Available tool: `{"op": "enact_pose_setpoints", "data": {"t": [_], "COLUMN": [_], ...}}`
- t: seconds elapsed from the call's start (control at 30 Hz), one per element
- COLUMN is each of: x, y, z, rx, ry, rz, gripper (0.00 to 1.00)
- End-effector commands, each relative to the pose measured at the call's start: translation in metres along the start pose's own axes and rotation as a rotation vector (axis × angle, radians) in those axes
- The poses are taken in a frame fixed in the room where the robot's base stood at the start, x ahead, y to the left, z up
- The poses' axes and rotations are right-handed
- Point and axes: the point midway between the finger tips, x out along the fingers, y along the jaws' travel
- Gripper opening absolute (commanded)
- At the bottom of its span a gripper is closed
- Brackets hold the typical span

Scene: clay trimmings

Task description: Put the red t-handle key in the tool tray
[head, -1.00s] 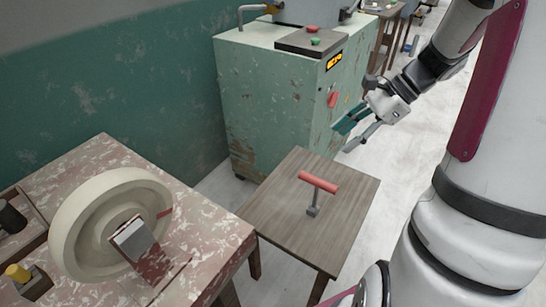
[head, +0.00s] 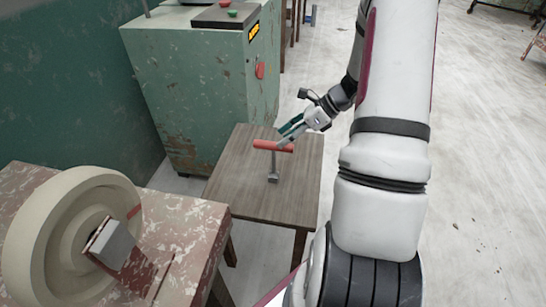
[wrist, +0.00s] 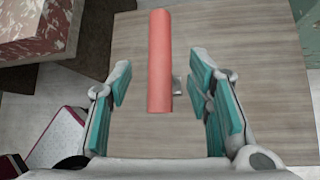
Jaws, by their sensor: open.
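The red t-handle key (head: 273,147) stands upright on a small wooden table (head: 237,190), its red bar on top and its grey metal shank and foot below. My gripper (head: 289,136) is at the bar's right end in the head view. In the wrist view the red bar (wrist: 159,62) runs lengthwise, its near end between the teal pads of my gripper (wrist: 160,110). The fingers are open, with a gap on each side of the bar. The shank is mostly hidden under the bar in the wrist view. I cannot make out a tool tray for certain.
A green machine cabinet (head: 190,95) stands behind the small table. A worn red-and-white table (head: 180,235) with a large pale wheel (head: 45,235) stands at the left. The rest of the small table's top looks clear.

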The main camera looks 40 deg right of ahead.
Motion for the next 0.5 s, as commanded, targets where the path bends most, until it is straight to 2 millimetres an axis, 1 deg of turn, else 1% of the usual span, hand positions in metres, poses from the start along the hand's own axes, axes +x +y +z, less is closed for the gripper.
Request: {"op": "enact_pose_setpoints", "data": {"t": [0.03, 0.27, 0.5], "x": [0.004, 0.016, 0.051], "y": [0.000, 0.000, 0.000], "z": [-0.001, 0.000, 0.001], "rx": [0.001, 0.000, -0.001], "ry": [0.000, 0.000, 0.001], "rz": [0.000, 0.001, 0.002], "gripper": [0.46, 0.46, 0.46]}}
